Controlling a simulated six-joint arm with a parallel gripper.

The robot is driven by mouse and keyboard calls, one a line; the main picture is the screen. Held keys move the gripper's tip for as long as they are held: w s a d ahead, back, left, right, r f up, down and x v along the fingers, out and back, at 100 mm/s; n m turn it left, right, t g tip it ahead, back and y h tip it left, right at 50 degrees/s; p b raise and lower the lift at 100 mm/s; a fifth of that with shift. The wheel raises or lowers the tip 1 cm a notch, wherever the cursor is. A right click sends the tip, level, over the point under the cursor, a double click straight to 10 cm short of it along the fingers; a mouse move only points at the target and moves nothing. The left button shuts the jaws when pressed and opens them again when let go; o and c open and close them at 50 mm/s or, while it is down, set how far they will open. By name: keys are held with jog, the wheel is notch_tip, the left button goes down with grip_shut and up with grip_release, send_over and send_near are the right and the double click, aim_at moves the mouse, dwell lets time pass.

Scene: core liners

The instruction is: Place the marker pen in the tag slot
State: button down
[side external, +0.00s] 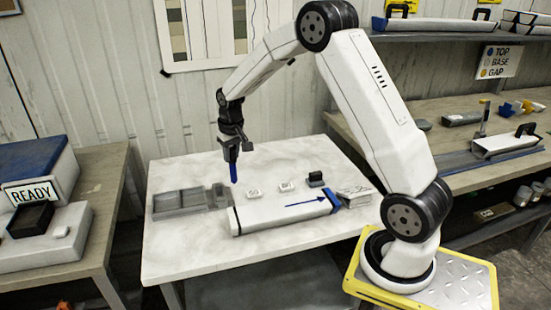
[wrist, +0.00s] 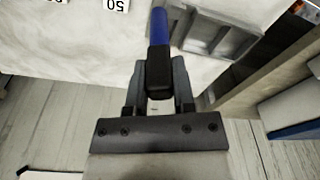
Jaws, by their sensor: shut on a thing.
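A blue marker pen (side external: 233,172) with a black end hangs upright from my gripper (side external: 230,150), which is shut on it above the table. The marker (wrist: 159,30) also shows in the wrist view between the two fingers of my gripper (wrist: 158,75). A grey compartment tray (side external: 180,200) lies at the left of the table, just left of and below the marker. The tray (wrist: 212,30) also shows at the top of the wrist view, right of the marker. I cannot tell which compartment is the tag slot.
A white core liner (side external: 265,214) with a blue arrow and blue end lies right of the tray. Small white number tags (side external: 286,187) and a black stamp-like object (side external: 316,180) stand behind it. The back left of the white table (side external: 190,168) is clear.

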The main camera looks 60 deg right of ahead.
jog(key=w+d+f, duration=0.2)
jog(key=w+f, duration=0.5)
jog(key=w, duration=0.1)
jog(key=shift+d, duration=0.15)
jog(key=shift+w+f, duration=0.15)
jog(key=shift+f, duration=0.05)
jog(key=shift+w+f, duration=0.2)
jog(key=shift+f, duration=1.5)
jog(key=shift+f, duration=0.15)
jog(key=shift+c, duration=2.2)
grip_release()
